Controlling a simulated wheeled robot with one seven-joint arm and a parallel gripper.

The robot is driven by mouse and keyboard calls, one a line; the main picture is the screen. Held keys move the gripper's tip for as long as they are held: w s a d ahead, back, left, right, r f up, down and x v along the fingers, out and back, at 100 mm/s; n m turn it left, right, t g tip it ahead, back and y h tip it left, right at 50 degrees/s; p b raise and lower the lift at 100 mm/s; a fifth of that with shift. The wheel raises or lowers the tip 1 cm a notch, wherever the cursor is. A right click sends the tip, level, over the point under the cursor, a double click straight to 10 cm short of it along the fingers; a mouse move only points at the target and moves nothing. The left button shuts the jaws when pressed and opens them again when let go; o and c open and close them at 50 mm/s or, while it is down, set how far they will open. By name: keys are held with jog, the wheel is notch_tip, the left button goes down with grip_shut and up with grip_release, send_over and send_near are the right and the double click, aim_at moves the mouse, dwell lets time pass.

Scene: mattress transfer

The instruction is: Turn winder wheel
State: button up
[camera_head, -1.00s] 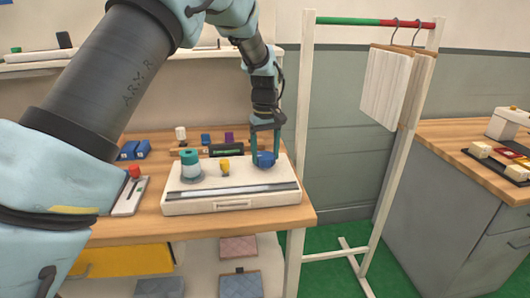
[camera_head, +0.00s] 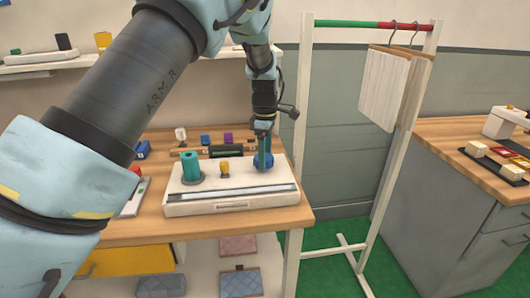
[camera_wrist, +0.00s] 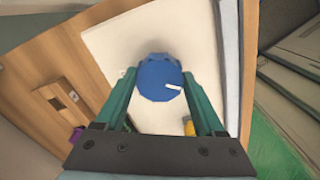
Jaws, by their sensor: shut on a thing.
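The blue winder wheel (camera_head: 259,168) sits at the right end of a white winder base (camera_head: 240,206) on the wooden table. My gripper (camera_head: 264,160) points down and is shut on the wheel. In the wrist view the wheel (camera_wrist: 158,78) lies between my two teal fingers (camera_wrist: 162,85), with a small white mark on its top. A teal spool (camera_head: 190,166) stands upright at the base's left end. A small yellow knob (camera_head: 224,168) is between spool and wheel; it also shows in the wrist view (camera_wrist: 189,127).
Behind the base lie a dark tray (camera_head: 225,150) and small coloured blocks (camera_head: 205,139). A white clothes rack (camera_head: 300,130) with hangers stands close on the right. A grey cabinet (camera_head: 430,190) is farther right.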

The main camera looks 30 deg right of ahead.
jog(key=shift+r+n, duration=0.1)
jog(key=shift+n, duration=1)
jog(key=shift+p, duration=0.3)
jog(key=o, duration=1.4)
jog(key=shift+c, duration=0.2)
notch_tip(320, 180, up, 11)
jog(key=b, duration=0.3)
